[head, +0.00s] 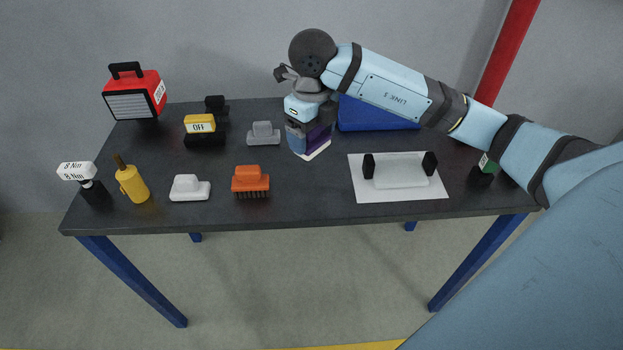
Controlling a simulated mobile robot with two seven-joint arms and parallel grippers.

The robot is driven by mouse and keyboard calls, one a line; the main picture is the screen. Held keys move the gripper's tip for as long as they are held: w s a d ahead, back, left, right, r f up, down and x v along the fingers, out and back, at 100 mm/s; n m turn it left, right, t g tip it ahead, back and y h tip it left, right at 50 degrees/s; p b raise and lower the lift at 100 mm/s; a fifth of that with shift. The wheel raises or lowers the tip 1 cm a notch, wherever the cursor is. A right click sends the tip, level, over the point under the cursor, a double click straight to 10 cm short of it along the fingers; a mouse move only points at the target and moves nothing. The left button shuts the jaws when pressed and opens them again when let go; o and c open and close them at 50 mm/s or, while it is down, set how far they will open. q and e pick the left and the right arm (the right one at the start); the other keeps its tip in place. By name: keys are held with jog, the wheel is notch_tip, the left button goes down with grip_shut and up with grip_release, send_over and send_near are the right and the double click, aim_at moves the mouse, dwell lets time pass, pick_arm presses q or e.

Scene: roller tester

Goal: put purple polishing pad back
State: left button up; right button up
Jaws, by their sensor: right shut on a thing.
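My right gripper (308,138) points down at the back middle of the dark table (330,198). It is shut on the purple polishing pad (320,136), which is partly hidden behind the gripper. A small white patch (318,153) shows right below the pad. I cannot tell whether the pad touches it. My left gripper is not in view.
A grey block (263,134), an orange brush (250,180) and a white block (189,188) stand left of the gripper. A blue box (378,115) is close on its right. A white plate with black posts (398,194) lies at front right. The front middle is clear.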

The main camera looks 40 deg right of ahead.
notch_tip(320, 180, down, 12)
jog(key=shift+f+b, duration=0.1)
jog(key=shift+b, duration=0.5)
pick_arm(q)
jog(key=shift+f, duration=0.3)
pick_arm(e)
jog(key=shift+f, duration=0.2)
jog(key=shift+f, duration=0.2)
jog(key=o, duration=0.9)
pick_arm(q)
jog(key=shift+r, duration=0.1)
pick_arm(e)
jog(key=shift+r, duration=0.1)
